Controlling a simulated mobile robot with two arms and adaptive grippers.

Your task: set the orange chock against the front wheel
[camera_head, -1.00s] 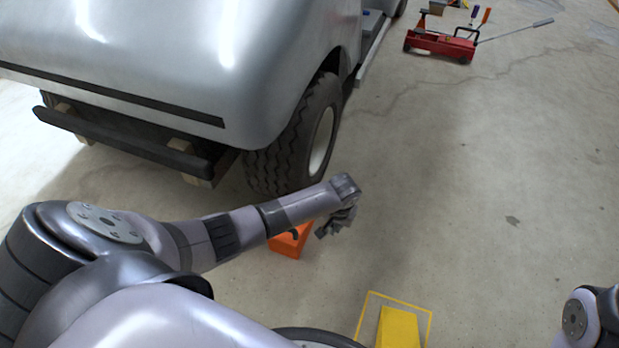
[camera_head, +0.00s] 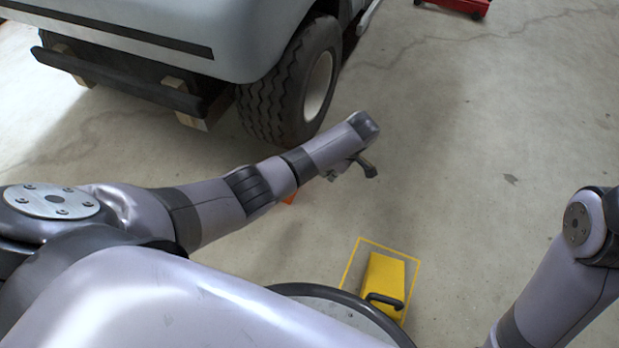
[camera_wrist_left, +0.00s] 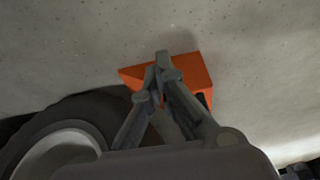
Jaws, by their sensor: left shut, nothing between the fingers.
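The orange chock lies on the floor near the cart's front wheel (camera_head: 300,85). In the head view only a small bit of the chock (camera_head: 290,198) shows past my left forearm. In the left wrist view the chock (camera_wrist_left: 195,68) lies beyond my left fingers, with the tyre (camera_wrist_left: 85,108) at lower left. Whether chock and tyre touch is unclear. My left gripper (camera_head: 350,171) is shut and empty. In the left wrist view its fingers (camera_wrist_left: 162,68) overlap the chock in the picture. My right arm (camera_head: 570,260) shows at the right; its gripper is out of view.
A yellow chock (camera_head: 385,276) with a dark handle lies inside a yellow floor outline (camera_head: 343,275). The cart's dark bumper bar (camera_head: 120,82) is at upper left. A red jack (camera_head: 460,4) is cut off at the top. The floor at right is mostly clear.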

